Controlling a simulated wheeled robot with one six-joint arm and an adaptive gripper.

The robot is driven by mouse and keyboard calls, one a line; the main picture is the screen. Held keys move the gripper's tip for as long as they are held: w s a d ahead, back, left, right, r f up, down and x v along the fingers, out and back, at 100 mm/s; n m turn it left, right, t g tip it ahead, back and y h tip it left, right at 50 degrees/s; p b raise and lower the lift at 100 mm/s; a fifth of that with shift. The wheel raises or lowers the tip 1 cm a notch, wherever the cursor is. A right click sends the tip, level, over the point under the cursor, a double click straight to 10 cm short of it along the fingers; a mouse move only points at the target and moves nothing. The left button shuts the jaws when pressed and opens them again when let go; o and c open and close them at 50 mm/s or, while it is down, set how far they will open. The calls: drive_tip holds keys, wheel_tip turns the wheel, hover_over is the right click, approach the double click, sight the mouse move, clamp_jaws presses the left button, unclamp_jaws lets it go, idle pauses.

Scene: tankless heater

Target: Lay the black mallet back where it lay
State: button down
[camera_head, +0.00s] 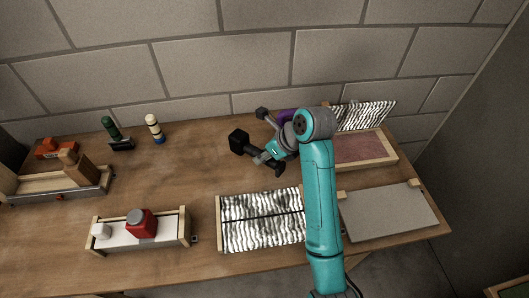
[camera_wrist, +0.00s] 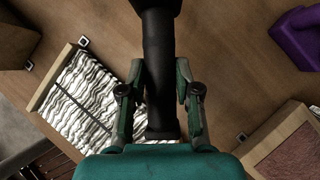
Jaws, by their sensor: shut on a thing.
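The black mallet (camera_head: 240,142) is in my gripper (camera_head: 268,158), near the middle of the table in the head view. Its blocky head points to the upper left and its handle slants down to the right. In the wrist view the dark handle (camera_wrist: 160,60) runs between the two fingers of my gripper (camera_wrist: 158,88), which are shut on it; most of the head is cut off at the top edge. The mallet appears held above the wooden table, but its height is hard to tell.
A striped-lined tray (camera_head: 221,226) lies in front, also in the wrist view (camera_wrist: 47,77). A tray with a reddish pad (camera_head: 358,150) and a grey board (camera_head: 390,213) are right. A purple thing (camera_head: 287,115) lies behind my gripper. Bare table (camera_head: 195,175) lies left of the mallet.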

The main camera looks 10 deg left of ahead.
sight(279, 162)
drive_tip(key=shift+f, duration=0.1)
drive_tip(key=shift+f, duration=2.85)
drive_tip(key=shift+f, duration=0.55)
drive_tip(key=c, duration=0.7)
unclamp_jaws()
drive_tip(key=shift+c, duration=0.2)
drive_tip(key=v, duration=1.2)
drive_tip(key=shift+a, duration=0.1)
